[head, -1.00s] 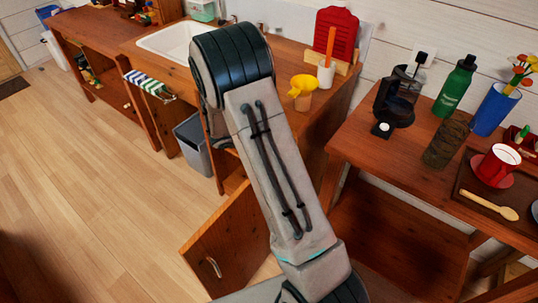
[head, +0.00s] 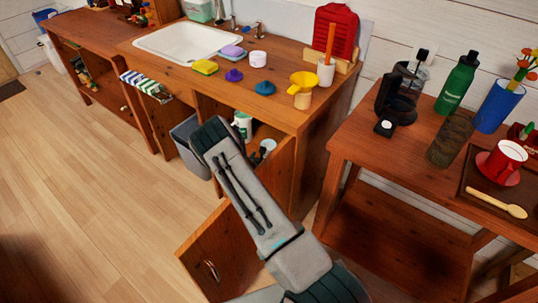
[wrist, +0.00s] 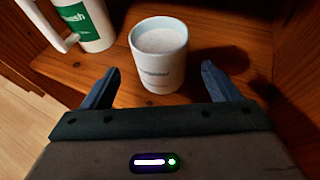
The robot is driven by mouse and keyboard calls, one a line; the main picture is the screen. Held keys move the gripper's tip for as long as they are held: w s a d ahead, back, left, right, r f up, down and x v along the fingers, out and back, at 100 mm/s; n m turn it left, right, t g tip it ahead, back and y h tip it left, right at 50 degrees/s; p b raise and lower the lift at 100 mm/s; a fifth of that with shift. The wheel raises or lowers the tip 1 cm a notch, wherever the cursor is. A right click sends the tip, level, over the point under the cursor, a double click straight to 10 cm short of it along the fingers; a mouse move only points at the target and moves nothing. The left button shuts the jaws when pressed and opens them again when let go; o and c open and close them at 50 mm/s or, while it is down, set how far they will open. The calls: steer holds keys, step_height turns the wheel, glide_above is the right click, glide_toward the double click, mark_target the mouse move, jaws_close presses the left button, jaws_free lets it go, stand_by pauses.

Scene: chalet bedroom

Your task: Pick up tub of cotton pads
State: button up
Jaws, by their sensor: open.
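A white, round tub (wrist: 158,56) with small dark lettering and a pale, rough-looking top stands upright on the wooden cabinet floor in the wrist view. I take it to be the tub of cotton pads. My gripper (wrist: 156,82) is open, with one blue finger on each side of the tub's near part. Gaps show between the fingers and the tub, and nothing is held. In the head view my arm reaches to the open cabinet under the sink counter and my gripper is hidden. A pale round shape (head: 267,147) there may be the tub, partly hidden.
A white bottle with a green label (wrist: 90,22) stands close left of the tub; it also shows in the head view (head: 242,122). Wooden cabinet walls (wrist: 297,48) rise on the right. The open cabinet door (head: 222,250) stands beside my arm. A grey bin (head: 190,147) is left.

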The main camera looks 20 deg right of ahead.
mark_target(267, 154)
steer(key=shift+f+b+x, duration=0.1)
steer(key=shift+b+x, duration=0.1)
steer(key=shift+x, duration=1.45)
steer(key=shift+f+b+x, duration=0.15)
steer(key=shift+x, duration=1.45)
steer(key=shift+s, duration=0.1)
steer(key=c, duration=1.2)
